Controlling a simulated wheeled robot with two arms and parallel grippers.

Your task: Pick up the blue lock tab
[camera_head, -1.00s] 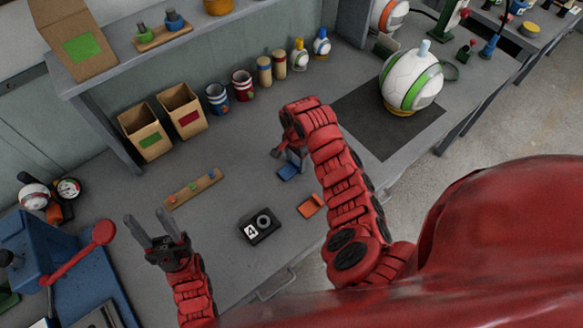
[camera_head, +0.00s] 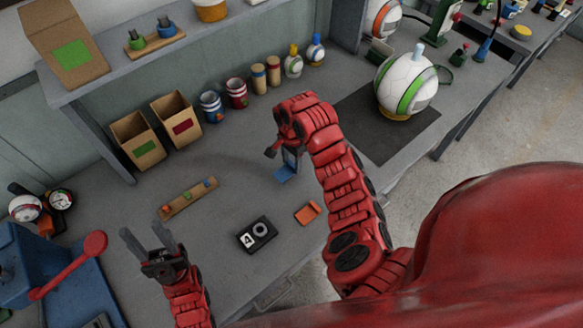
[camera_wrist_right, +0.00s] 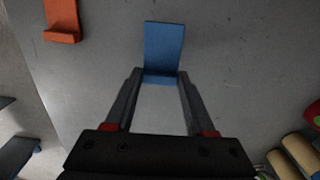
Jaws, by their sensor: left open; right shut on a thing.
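The blue lock tab (camera_head: 285,174) is a small L-shaped piece near the middle of the bench in the head view. It also shows in the right wrist view (camera_wrist_right: 164,45), with its short upright lip between the fingertips. My right gripper (camera_wrist_right: 158,80) is shut on this lip, one finger on each side. In the head view the right arm partly hides the fingers. Whether the tab still touches the bench is hard to tell. My left gripper (camera_head: 149,242) is open and empty, fingers spread, at the lower left.
An orange tab (camera_head: 308,213) and a black block marked 4 (camera_head: 257,235) lie to the front. A wooden strip (camera_head: 188,198) with coloured pegs lies left. Cartons (camera_head: 138,141) and cups (camera_head: 236,93) stand at the back. A ball (camera_head: 407,84) sits on a dark mat (camera_head: 372,128) at right.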

